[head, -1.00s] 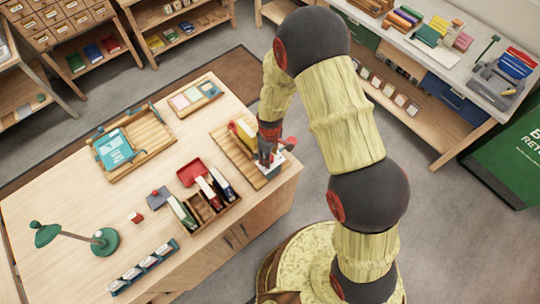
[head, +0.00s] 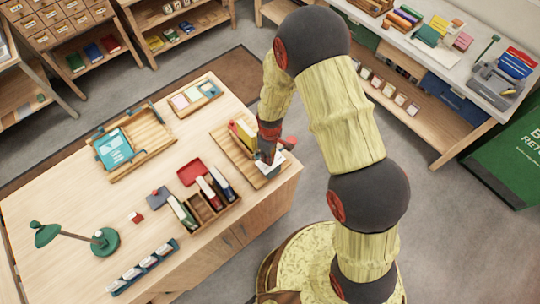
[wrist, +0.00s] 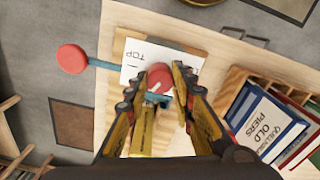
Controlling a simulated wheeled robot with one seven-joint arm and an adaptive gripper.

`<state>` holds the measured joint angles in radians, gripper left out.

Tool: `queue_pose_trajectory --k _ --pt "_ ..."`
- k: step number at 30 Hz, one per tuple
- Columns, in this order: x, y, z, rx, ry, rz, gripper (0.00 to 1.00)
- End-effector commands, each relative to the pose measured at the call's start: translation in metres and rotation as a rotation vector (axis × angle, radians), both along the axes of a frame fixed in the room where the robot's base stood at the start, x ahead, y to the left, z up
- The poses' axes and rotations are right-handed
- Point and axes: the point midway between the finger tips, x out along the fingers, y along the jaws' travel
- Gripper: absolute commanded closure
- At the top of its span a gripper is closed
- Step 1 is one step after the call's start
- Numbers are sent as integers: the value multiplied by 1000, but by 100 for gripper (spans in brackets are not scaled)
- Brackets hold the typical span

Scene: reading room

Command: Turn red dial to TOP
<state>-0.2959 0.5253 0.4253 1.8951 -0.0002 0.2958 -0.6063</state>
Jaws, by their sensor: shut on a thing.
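The red dial (wrist: 157,80) shows in the wrist view between the fingers of my gripper (wrist: 168,72), which is shut on it. A pale pointer mark shows on its face, slanting; its exact direction is partly hidden by the fingers. Beside the dial is a white plate (wrist: 137,57) with the printed word TOP, upside down in this view. In the head view my gripper (head: 268,155) reaches down to the white plate (head: 276,169) at the table's right end, and hides the dial.
A teal bar (wrist: 105,65) with a red disc (wrist: 72,58) sticks out left of the plate. A wooden box of upright books (head: 207,207) stands nearby, as does a red tray (head: 191,171). A desk lamp (head: 104,240) stands farther left.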

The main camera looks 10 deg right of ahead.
Motion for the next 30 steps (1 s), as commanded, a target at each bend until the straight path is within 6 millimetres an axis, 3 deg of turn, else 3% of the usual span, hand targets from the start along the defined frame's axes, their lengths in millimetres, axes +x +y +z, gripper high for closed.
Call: queue_pose_trajectory --k 11,30 --pt "1 0 -1 1 -2 -124 100" --pt "0 0 -1 1 -1 -702 100"
